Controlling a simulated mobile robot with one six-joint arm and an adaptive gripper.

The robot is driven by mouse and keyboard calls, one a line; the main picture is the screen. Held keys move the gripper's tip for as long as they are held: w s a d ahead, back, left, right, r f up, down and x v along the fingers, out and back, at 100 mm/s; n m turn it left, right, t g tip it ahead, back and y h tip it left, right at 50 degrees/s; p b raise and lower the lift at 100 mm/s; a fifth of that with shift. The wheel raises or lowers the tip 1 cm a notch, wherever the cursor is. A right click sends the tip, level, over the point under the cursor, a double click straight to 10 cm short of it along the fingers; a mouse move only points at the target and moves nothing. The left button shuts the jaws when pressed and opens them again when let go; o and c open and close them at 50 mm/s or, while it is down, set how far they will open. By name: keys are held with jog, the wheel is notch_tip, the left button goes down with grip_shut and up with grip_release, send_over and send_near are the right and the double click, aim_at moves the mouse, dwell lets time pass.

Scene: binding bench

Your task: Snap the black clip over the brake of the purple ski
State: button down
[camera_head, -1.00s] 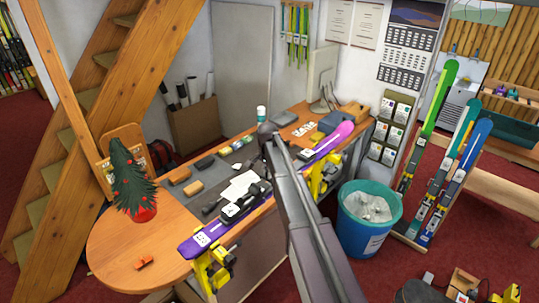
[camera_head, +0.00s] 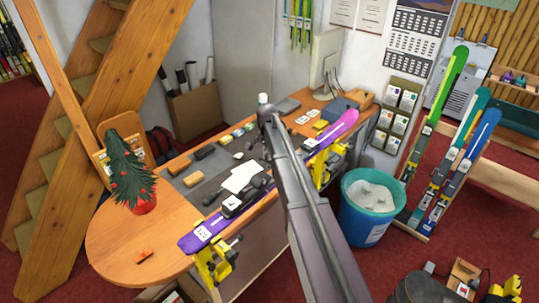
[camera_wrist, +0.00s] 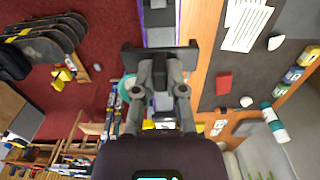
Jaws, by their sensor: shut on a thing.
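The purple ski (camera_head: 215,228) lies along the front of the bench, base down, with its tip toward the back right. Its toe or heel binding part (camera_head: 232,205) shows as a dark block with a white patch. In the wrist view a strip of the ski (camera_wrist: 160,18) runs up from behind my gripper. My gripper (camera_wrist: 160,74) is shut on the black clip (camera_wrist: 130,60), a dark bar held crosswise over the ski's line. Whether the clip touches the ski cannot be told. The brake cannot be made out. In the head view my arm hides the ski's middle.
Yellow vises (camera_head: 215,262) stand at the bench's front edge. White papers (camera_head: 242,176) and small tools lie on the dark mat behind the ski. A small tree (camera_head: 130,175) stands on the bench's left end. A teal-rimmed bin (camera_head: 366,222) stands right of my arm.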

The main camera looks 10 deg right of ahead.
aim_at(268, 176)
jog(key=shift+f, duration=0.2)
dwell(0.3)
jog(key=shift+f+b, duration=3.3)
jog(key=shift+b, duration=0.2)
jog(key=shift+f+b, duration=2.05)
jog(key=c, duration=0.6)
grip_release()
jog(key=o, duration=0.5)
jog(key=shift+c, duration=0.2)
